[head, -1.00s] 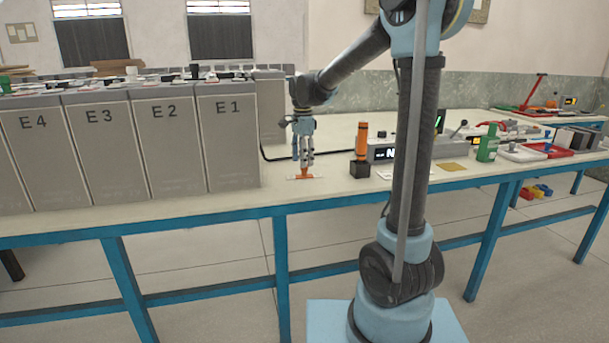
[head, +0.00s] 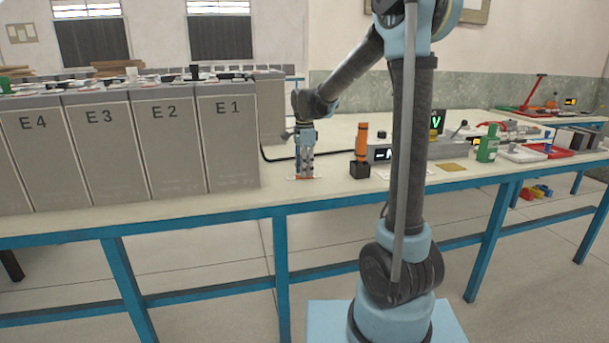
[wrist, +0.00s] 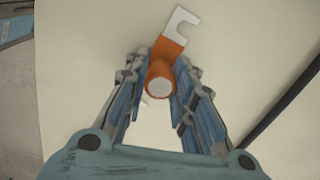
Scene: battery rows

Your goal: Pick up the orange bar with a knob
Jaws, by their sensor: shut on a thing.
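The orange bar with a knob (wrist: 170,45) lies between my fingers in the wrist view; it has a pale metal hooked end pointing away and a round knob with a light top. In the head view the bar (head: 304,178) shows as a small orange and white strip at the table's front edge, largely hidden by my gripper (head: 305,165). In the wrist view my gripper (wrist: 160,95) is shut on the knob, with a finger on each side. The bar appears to be on or very close to the tabletop.
Tall grey battery cases, among them E1 (head: 228,140), stand close on the left. An orange-handled tool in a black block (head: 360,160) stands to the right, beside a grey meter box (head: 382,153). A black cable (head: 280,158) runs behind my gripper. A green bottle (head: 488,145) stands farther right.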

